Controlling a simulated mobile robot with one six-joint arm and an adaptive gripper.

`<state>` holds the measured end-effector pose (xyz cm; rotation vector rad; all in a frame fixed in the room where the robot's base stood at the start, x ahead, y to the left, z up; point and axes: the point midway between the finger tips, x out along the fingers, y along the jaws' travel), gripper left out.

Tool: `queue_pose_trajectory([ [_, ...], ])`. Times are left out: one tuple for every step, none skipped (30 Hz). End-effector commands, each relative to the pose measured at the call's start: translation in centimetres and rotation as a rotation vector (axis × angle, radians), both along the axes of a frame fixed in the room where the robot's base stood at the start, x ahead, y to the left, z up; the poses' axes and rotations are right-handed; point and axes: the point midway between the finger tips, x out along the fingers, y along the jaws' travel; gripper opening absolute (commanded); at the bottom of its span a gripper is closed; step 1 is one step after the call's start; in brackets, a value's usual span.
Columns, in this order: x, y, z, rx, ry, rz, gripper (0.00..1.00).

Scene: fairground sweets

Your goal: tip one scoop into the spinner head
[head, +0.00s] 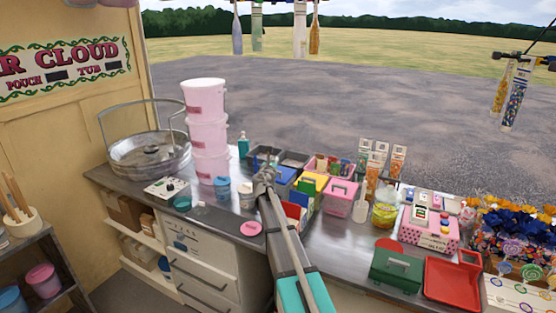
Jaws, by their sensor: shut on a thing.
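My gripper (264,178) is above the counter, right of the white-and-blue tub (246,196). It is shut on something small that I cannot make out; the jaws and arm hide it. The spinner head (152,149) sits in the middle of the wide metal bowl (125,160) at the counter's left end, well left of my gripper. The bowl has a raised metal hoop. A scoop is not clearly visible. A pink lid (250,228) and a teal lid (183,204) lie on the counter.
Stacked pink buckets (208,132) stand between the bowl and my gripper. A white control box (166,188) is in front of the bowl. Coloured boxes, a pink case (340,198) and a yellow jar (385,208) crowd the right. A red tray (453,282) lies front right.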

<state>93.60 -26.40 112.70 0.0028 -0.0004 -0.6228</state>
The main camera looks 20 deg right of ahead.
Motion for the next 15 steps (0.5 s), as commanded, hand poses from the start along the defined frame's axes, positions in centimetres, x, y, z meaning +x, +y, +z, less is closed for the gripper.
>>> queue_pose_trajectory([
  [0.3, -0.9, 0.1, 0.000, 0.000, -0.008, 0.00],
  [0.3, -1.3, 0.1, 0.000, 0.000, -0.012, 0.00],
  [0.3, -1.6, 0.1, 0.000, 0.000, -0.015, 0.00],
  [0.3, -1.8, 0.1, 0.000, 0.000, -0.017, 0.00],
  [0.3, -2.0, 0.1, 0.000, 0.000, -0.019, 0.00],
  [0.3, -2.1, 0.1, 0.000, 0.000, -0.019, 0.00],
  [0.3, -2.1, 0.1, 0.000, 0.000, -0.020, 0.00],
  [0.3, -2.1, 0.1, 0.000, 0.000, -0.020, 0.00],
  [0.3, -2.1, 0.1, 0.000, 0.000, -0.020, 0.00],
  [0.3, -2.1, 0.1, 0.000, 0.000, -0.020, 0.00],
  [0.3, -2.1, 0.1, 0.000, 0.000, -0.020, 0.00],
  [0.3, -2.1, 0.1, 0.000, 0.000, -0.020, 0.00],
  [0.3, -2.1, 0.1, 0.000, 0.000, -0.020, 0.00],
  [0.3, -2.1, 0.1, 0.000, 0.000, -0.020, 0.00],
  [0.2, -2.1, 0.1, 0.000, 0.000, -0.020, 0.00],
])
